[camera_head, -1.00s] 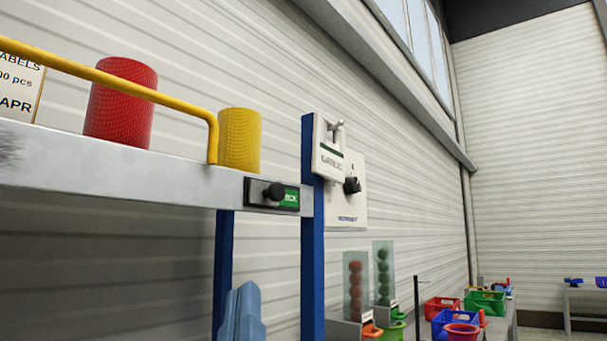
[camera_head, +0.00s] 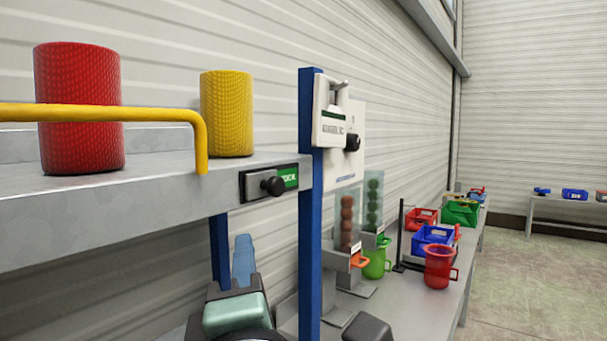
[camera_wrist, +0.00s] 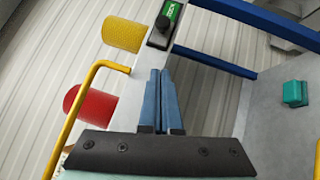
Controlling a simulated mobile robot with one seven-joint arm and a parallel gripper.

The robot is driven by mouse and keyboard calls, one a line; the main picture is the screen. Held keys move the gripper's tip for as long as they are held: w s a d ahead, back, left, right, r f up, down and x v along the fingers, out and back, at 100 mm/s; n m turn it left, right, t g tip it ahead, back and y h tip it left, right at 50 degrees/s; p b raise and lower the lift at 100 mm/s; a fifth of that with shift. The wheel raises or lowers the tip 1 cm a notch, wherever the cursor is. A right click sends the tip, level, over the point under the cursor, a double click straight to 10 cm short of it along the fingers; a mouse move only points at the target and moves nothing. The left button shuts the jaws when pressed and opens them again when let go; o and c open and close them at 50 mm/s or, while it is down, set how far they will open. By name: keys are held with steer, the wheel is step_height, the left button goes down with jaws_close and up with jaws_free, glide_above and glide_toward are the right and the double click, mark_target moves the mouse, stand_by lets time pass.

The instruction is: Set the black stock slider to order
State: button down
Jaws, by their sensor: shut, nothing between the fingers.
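The black stock slider (camera_head: 272,186) is a round black knob on a dark plate at the right end of the shelf's front edge. Green with partly readable white lettering shows to the right of the knob. In the wrist view the slider knob (camera_wrist: 163,23) is at the top, with the green label above it. My gripper (camera_head: 243,240) has blue fingers and is below the shelf edge, lower left of the knob in the head view. In the wrist view my gripper (camera_wrist: 160,72) is shut and empty, its tips pointing toward the slider but apart from it.
A blue post (camera_head: 309,230) stands right beside the slider and carries a white device (camera_head: 330,125). A yellow rail (camera_head: 90,112) runs along the shelf (camera_head: 120,205), with red (camera_head: 80,110) and yellow (camera_head: 226,115) rolls behind it. A bench (camera_head: 405,305) with cups and bins lies right.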

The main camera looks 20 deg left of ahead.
steer(key=shift+w+r, duration=0.1)
stand_by(0.3)
steer(key=p, duration=0.8)
glide_toward(264, 187)
steer(key=a+x, duration=0.1)
steer(key=x, duration=0.3)
steer(key=shift+w+d+r, duration=0.2)
steer(key=shift+d, duration=0.15)
steer(key=shift+w+f, duration=0.1)
steer(key=shift+w, duration=0.05)
